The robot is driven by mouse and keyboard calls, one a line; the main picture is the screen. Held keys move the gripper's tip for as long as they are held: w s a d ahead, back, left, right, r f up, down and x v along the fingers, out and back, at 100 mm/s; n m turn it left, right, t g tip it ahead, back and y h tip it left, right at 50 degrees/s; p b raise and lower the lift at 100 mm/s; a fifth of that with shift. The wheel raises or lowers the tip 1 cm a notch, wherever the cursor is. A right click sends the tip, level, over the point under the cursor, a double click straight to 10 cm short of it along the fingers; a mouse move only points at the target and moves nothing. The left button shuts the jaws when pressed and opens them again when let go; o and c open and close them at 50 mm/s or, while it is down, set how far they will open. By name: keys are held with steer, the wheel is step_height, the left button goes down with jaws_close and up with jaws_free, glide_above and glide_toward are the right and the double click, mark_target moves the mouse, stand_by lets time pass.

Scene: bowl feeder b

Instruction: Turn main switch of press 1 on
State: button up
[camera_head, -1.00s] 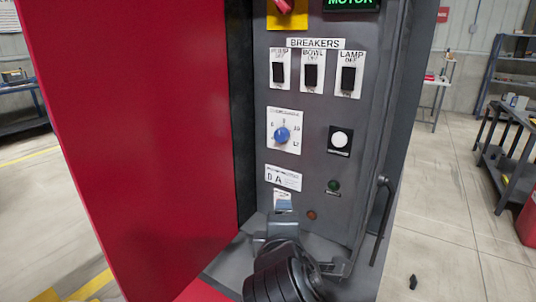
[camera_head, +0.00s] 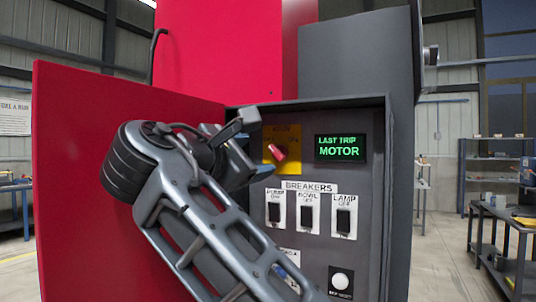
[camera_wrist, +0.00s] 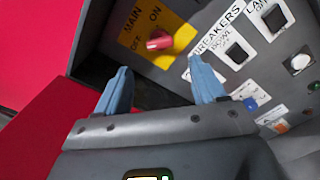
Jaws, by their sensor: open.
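The main switch is a red knob (camera_head: 279,153) on a yellow plate (camera_head: 268,158) at the upper left of the grey panel, left of the green-lit display. The wrist view shows the red knob (camera_wrist: 160,43) and the yellow plate (camera_wrist: 182,38) with MAIN, OFF and ON printed on it. I cannot tell for certain which mark the knob points to. My gripper (camera_head: 260,146) is in front of the panel at the switch's left, fingers toward it. In the wrist view my gripper (camera_wrist: 158,63) has its two blue fingers apart, nothing between them, the knob beyond the tips.
The display (camera_head: 340,148) reads LAST TRIP MOTOR. Below the switch are three black breakers (camera_head: 310,214) and a white button (camera_head: 341,280). A red door (camera_head: 75,190) stands open at left. The cabinet's side edge (camera_head: 388,200) bounds the right.

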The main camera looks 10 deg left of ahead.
mark_target(273, 155)
steer(key=p+x, duration=0.2)
steer(key=x, duration=0.5)
steer(key=shift+w+f, duration=0.1)
steer(key=shift+w, duration=0.1)
steer(key=shift+d, duration=0.1)
steer(key=shift+c, duration=0.3)
steer(key=c, duration=1)
